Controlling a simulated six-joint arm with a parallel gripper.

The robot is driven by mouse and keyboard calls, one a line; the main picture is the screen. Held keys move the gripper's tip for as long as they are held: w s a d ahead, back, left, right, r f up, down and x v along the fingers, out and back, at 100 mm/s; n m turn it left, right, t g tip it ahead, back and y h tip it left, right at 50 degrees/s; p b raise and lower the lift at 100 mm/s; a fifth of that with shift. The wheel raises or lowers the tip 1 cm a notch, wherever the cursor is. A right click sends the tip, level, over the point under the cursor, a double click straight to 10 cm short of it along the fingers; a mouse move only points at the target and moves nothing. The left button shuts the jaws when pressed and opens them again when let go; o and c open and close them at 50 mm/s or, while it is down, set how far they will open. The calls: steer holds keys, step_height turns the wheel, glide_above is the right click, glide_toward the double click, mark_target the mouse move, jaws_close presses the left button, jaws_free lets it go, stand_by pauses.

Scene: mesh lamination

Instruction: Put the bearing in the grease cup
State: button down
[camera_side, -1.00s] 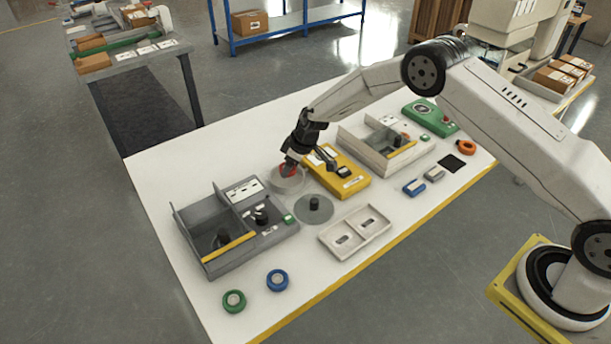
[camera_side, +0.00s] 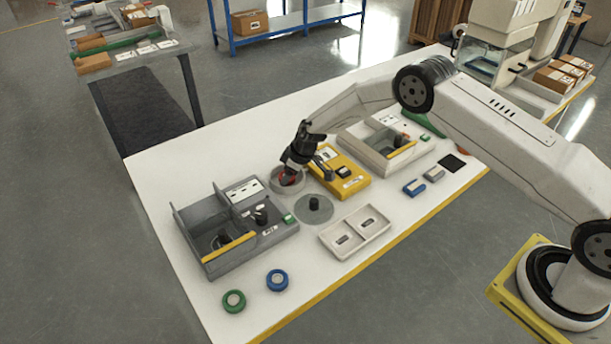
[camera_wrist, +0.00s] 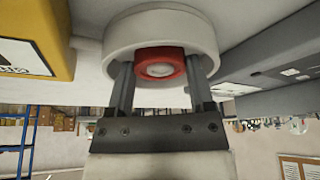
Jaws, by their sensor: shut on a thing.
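The bearing (camera_wrist: 160,62) is a red ring with a pale centre, held between the two fingers of my gripper (camera_wrist: 160,76) in the wrist view. In the side view a little of its red (camera_side: 288,181) shows inside the mouth of the grease cup (camera_side: 276,187), a round pale grey cup on the table. My gripper (camera_side: 289,174) points down into the cup, shut on the bearing. In the wrist view the cup (camera_wrist: 160,28) surrounds the bearing's far side. Whether the bearing touches the cup's floor is hidden.
A yellow box (camera_side: 350,183) stands close right of the cup. A grey disc with a dark post (camera_side: 314,204) lies in front. A grey bin (camera_side: 208,259) is left, a two-pocket tray (camera_side: 348,247) front right. Green (camera_side: 234,301) and blue (camera_side: 277,280) rings lie at the front.

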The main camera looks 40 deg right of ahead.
steer(key=shift+f, duration=0.1)
steer(key=shift+c, duration=1.2)
jaws_free()
steer(key=v, duration=1.2)
steer(key=shift+a, duration=0.1)
